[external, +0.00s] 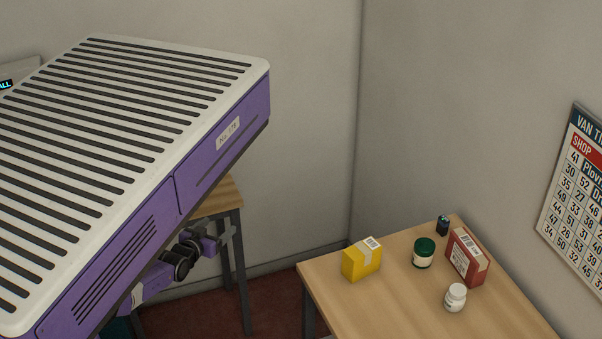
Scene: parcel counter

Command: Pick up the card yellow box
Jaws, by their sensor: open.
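The yellow card box (361,261) stands on the wooden table (340,304) near its left corner, with a pale label on top. My gripper (226,238) is left of the table, apart from the box, beside the lower edge of my purple and white body. It is small in the external view and its jaws are open, with nothing seen between them. Part of my arm is hidden behind my body.
On the same table are a green-lidded jar (423,253), a white bottle (455,297), a red box (466,257) and a small dark item (442,225). Another wooden table (226,195) stands behind my arm. Walls close off the back and right.

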